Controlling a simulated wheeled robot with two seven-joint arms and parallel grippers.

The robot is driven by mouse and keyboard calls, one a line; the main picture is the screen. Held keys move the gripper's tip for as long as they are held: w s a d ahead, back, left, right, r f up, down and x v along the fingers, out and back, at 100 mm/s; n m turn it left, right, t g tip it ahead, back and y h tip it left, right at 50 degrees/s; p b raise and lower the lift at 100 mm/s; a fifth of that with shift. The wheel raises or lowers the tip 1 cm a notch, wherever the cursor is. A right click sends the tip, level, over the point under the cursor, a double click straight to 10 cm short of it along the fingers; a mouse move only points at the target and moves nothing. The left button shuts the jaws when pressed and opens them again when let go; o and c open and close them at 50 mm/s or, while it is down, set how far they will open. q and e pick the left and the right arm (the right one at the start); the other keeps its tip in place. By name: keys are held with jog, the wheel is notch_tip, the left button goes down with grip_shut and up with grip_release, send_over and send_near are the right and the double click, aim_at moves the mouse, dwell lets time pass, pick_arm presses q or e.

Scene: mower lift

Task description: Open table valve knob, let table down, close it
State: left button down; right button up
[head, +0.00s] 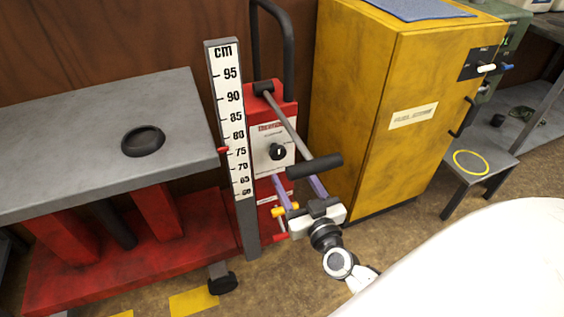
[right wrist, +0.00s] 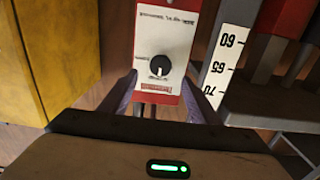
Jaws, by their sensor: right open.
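The black valve knob (head: 278,151) sits on a white panel on the red lift column (head: 285,100). The right wrist view shows the knob (right wrist: 160,66) ahead, its white mark pointing down in that picture. My right gripper (head: 296,180) is open, its purple fingers apart, below and in front of the knob. In the right wrist view its fingers (right wrist: 162,98) are empty and short of the knob. The grey lift table (head: 80,120) is raised above its red base. The red pointer (head: 223,150) is near 75 on the cm scale (head: 232,110). My left gripper is out of view.
A bar with a black grip (head: 314,166) juts from the column just above my right gripper. A yellow cabinet (head: 365,100) stands close on the right. A black ring (head: 143,141) lies on the table. A small bench (head: 500,158) is at far right.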

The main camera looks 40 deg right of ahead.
aim_at(279, 155)
jog(key=b+x, duration=0.1)
jog(key=x, duration=0.5)
jog(key=shift+w, duration=0.2)
jog(key=shift+x, duration=0.75)
jog(key=shift+c, duration=0.4)
jog(key=c, duration=1)
